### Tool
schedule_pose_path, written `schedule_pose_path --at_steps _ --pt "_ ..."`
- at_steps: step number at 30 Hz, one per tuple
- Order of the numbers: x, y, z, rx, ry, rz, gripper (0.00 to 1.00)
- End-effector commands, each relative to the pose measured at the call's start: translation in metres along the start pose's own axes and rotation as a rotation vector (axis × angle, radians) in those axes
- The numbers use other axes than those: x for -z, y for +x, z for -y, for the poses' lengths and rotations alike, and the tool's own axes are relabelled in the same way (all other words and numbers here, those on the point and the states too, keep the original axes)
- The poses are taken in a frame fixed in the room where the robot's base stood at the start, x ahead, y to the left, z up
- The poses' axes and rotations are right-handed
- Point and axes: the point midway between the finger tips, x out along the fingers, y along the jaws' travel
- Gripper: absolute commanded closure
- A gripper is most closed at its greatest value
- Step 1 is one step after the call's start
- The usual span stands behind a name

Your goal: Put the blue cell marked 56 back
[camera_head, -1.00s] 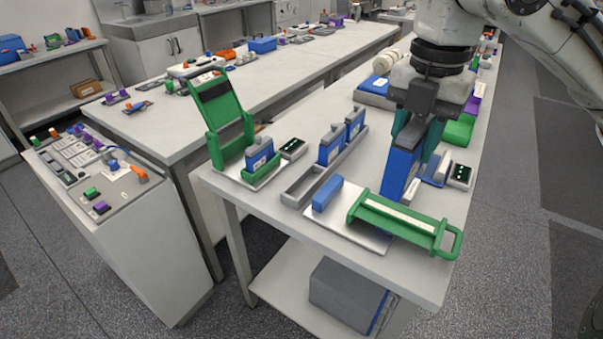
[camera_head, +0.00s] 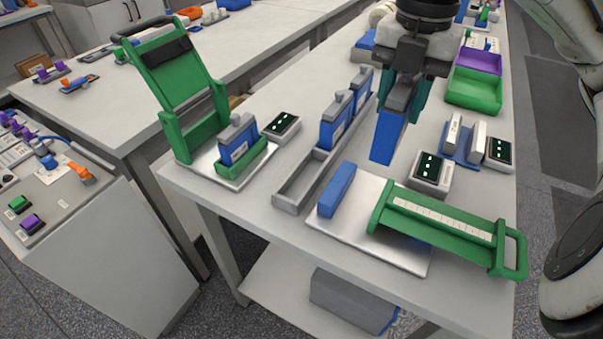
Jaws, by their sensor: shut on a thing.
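My gripper (camera_head: 400,105) hangs over the bench, its teal fingers shut on a blue cell (camera_head: 388,138). The cell is upright, right of the grey rack; its number cannot be read. The long grey rack (camera_head: 290,198) holds two blue cells, a nearer one (camera_head: 335,122) and a farther one (camera_head: 361,86). Its near end is empty. Another blue cell (camera_head: 237,142) sits in the low green holder of a fixture at the left, whose green lid (camera_head: 180,75) is raised.
A metal plate (camera_head: 350,235) at the front carries a blue block (camera_head: 337,190) and a lowered green frame (camera_head: 440,225). Small displays stand near it (camera_head: 430,172) and by the left fixture (camera_head: 281,126). Green (camera_head: 474,92) and purple (camera_head: 480,60) bins lie behind right.

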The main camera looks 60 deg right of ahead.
Motion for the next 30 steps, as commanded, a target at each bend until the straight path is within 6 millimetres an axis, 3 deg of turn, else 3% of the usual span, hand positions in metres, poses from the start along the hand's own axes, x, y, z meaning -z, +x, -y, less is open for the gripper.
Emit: schedule_pose_path --at_steps 5,8,20,24,30 --pt "0.008 0.005 -0.023 0.002 -0.008 -0.002 1.00" --pt "0.013 0.018 -0.043 0.002 -0.006 -0.001 1.00" --pt "0.019 0.021 -0.062 0.001 -0.001 -0.003 1.00" --pt "0.027 0.040 -0.088 0.001 -0.006 0.000 1.00" --pt "0.033 0.073 -0.112 0.000 -0.002 -0.001 1.00"
